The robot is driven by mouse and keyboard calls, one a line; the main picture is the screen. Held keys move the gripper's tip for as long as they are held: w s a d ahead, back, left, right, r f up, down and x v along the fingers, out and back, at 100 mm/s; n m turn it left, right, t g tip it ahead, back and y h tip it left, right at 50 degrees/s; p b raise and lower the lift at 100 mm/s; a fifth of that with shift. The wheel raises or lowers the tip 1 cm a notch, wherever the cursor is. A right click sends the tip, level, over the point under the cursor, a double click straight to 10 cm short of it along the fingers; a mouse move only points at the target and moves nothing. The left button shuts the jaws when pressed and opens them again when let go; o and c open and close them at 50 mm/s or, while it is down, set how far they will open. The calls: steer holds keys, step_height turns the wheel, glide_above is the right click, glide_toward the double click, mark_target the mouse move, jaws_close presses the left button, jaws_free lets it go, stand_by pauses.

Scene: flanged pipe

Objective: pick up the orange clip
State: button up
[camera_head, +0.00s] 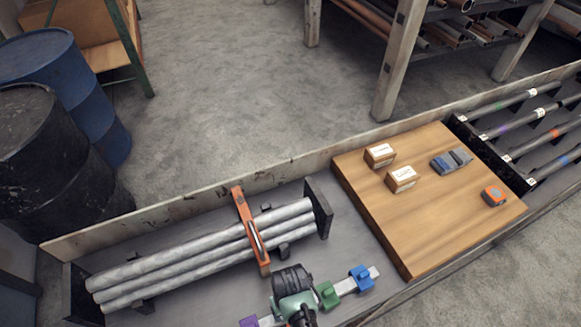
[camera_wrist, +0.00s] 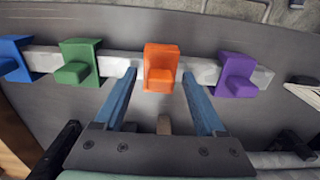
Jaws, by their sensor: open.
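The orange clip (camera_wrist: 162,68) sits on a pale bar (camera_wrist: 205,72), between a green clip (camera_wrist: 78,62) and a purple clip (camera_wrist: 238,76). A blue clip (camera_wrist: 15,58) is at the far left of the wrist view. My gripper (camera_wrist: 158,76) is open, with one blue finger on each side of the orange clip. Gaps show between the fingers and the clip. In the head view my arm's end hides the orange clip; the blue clip (camera_head: 361,279), green clip (camera_head: 328,295) and purple clip (camera_head: 248,321) show around it.
Several grey pipes (camera_head: 200,255) lie in a rack under an orange bracket (camera_head: 250,230), left of my arm. A wooden board (camera_head: 425,225) with small boxes (camera_head: 380,155) and an orange tape measure (camera_head: 494,196) is at the right. Barrels (camera_head: 70,90) stand at far left.

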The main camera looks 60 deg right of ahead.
jaws_close()
stand_by(0.3)
